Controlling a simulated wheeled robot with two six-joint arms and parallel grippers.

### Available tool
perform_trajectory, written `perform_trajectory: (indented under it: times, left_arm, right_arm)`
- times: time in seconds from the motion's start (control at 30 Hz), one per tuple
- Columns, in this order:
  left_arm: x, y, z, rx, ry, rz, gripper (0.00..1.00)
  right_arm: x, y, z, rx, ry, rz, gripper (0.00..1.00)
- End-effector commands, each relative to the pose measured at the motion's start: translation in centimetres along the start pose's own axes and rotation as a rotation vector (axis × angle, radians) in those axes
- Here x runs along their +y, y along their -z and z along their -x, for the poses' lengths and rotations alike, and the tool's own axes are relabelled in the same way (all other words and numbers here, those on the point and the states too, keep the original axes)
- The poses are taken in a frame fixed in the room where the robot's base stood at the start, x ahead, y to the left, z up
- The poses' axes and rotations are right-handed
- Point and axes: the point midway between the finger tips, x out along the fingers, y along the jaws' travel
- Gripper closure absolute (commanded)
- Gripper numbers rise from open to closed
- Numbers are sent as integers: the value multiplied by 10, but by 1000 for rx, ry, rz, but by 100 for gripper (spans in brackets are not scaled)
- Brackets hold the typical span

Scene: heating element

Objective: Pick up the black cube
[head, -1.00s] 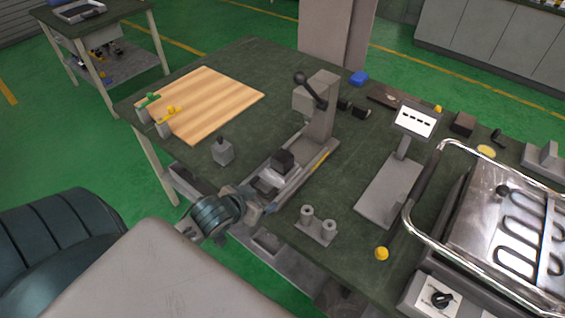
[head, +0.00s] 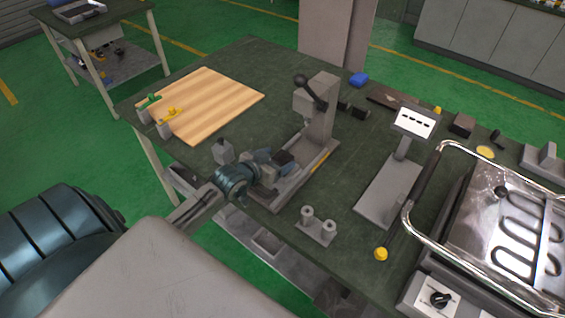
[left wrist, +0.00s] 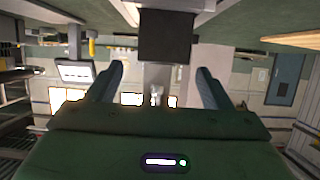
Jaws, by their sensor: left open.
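The black cube (head: 284,157) sits on the base of the grey lever press (head: 319,115), on the dark green workbench. My left gripper (head: 271,164) reaches in from the left, low over the press base, and partly covers the cube and the block under it. In the left wrist view, the cube (left wrist: 165,36) shows at the top centre, past the tips of the two spread fingers (left wrist: 160,80). It lies in line with the gap between them. The gripper is open and empty. My right gripper is not in view.
A grey block with a dark knob (head: 223,151) stands close left of my left gripper. A grey two-post holder (head: 316,228) stands in front of the press. A display stand (head: 391,192) and a metal heating plate (head: 510,235) are to the right. A wooden board (head: 215,95) lies at left.

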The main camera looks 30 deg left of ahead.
Motion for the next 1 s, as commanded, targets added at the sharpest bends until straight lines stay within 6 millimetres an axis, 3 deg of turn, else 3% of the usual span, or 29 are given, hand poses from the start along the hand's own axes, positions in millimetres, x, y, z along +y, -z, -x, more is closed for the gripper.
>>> perform_trajectory:
  times: [0.23, 0.53, 0.87, 1.0]
  left_arm:
    - [-3, -3, -32, 1, 1, 4, 26]
    - [-2, -5, -38, 0, 1, 0, 26]
    - [-2, -5, -38, -1, 1, 0, 89]
    - [-2, -4, -38, 2, 1, 0, 90]
  right_arm:
    - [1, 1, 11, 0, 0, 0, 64]
    - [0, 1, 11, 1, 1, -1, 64]
    - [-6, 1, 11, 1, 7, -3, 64]
    - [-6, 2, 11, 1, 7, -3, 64]
